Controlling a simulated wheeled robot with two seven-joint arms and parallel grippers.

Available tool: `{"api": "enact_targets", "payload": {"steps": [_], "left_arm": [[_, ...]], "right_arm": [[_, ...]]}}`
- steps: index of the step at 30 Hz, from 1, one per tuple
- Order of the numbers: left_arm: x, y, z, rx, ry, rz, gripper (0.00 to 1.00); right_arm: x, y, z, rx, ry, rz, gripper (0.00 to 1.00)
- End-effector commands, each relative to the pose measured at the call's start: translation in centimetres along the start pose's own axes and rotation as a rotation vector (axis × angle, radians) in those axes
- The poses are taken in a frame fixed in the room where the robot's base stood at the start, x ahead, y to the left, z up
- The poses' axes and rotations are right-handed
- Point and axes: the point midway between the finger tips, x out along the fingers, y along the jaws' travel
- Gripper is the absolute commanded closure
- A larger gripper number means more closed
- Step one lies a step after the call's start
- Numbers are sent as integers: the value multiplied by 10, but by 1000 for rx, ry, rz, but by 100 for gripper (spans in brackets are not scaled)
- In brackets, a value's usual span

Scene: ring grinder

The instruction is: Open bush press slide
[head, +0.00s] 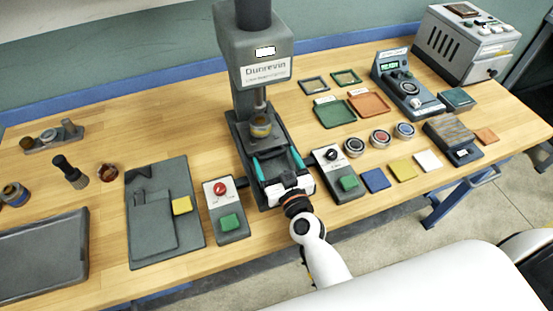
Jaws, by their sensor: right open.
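The bush press (262,62), labelled Dunrevin, stands at the back middle of the bench. Its dark slide bed (272,150) with teal side strips runs out toward the front under the press head. My right gripper (287,183) is at the front end of the slide, reaching in from below right. It is open. Its fingers overlap the slide's front end, and I cannot tell whether they touch it. The slide's front edge or handle is hidden behind the gripper. My left gripper is not in view.
A control box with a red knob and green button (225,212) stands left of the slide, and another with a black knob (336,170) stands close on the right. A grey plate (165,215) lies further left. Coloured tiles, trays (369,104) and dial units fill the right side.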

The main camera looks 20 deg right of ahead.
Motion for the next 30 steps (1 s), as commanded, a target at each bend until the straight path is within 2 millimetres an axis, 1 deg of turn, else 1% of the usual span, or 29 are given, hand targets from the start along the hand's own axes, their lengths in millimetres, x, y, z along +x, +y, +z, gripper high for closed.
{"api": "enact_targets", "payload": {"steps": [7,8,9,16,17,20,23,30], "left_arm": [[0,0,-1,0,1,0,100],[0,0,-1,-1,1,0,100],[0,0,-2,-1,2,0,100],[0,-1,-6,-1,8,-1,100],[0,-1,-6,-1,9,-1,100],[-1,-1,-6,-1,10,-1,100],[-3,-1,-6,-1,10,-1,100],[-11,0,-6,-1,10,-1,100]], "right_arm": [[1,0,0,0,1,0,18],[1,0,0,0,1,0,21],[1,0,0,0,0,0,28],[1,0,0,0,0,-1,65],[0,0,0,0,0,-1,68],[-3,-1,0,-2,1,-2,68],[-19,-1,-1,-6,4,-1,68],[-89,-1,-2,-8,8,0,68]]}}
